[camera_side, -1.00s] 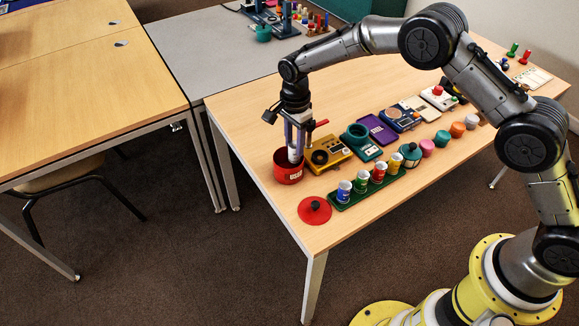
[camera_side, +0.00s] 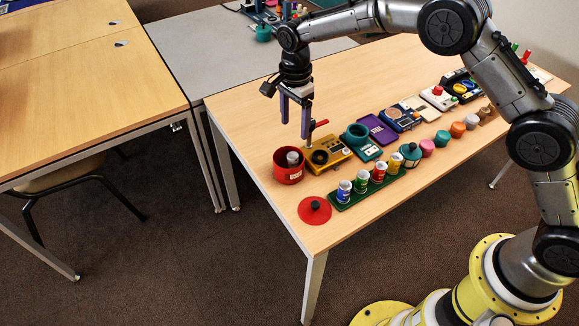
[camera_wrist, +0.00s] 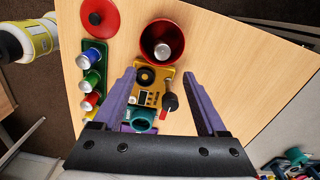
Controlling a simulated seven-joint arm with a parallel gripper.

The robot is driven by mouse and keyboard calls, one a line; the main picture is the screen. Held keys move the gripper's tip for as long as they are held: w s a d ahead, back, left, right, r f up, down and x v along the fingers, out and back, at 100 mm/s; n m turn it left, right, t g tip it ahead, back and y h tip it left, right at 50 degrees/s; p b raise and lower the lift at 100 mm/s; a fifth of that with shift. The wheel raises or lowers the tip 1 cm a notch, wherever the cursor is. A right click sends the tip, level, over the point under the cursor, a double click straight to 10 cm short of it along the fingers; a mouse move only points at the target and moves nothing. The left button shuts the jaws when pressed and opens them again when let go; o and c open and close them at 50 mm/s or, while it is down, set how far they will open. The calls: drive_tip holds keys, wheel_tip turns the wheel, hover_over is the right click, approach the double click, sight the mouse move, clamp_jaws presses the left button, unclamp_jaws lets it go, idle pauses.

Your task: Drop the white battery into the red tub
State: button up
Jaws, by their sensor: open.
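In the wrist view the battery (camera_wrist: 162,51) shows as a pale round end within the red tub (camera_wrist: 147,36). My gripper (camera_side: 295,130) is open and empty. It hangs above and to the right of the tub, over the back of the yellow device (camera_side: 328,153). In the wrist view my gripper's purple fingers (camera_wrist: 165,75) are spread wide with nothing between them.
A red lid (camera_side: 314,210) lies in front of the tub. A green rack (camera_side: 352,198) with several coloured batteries stands to the right of the lid. A row of devices and coloured pieces runs back along the table (camera_side: 245,120). The table's left part is clear.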

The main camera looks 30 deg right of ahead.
wheel_tip(320, 180, up, 7)
idle(0.3)
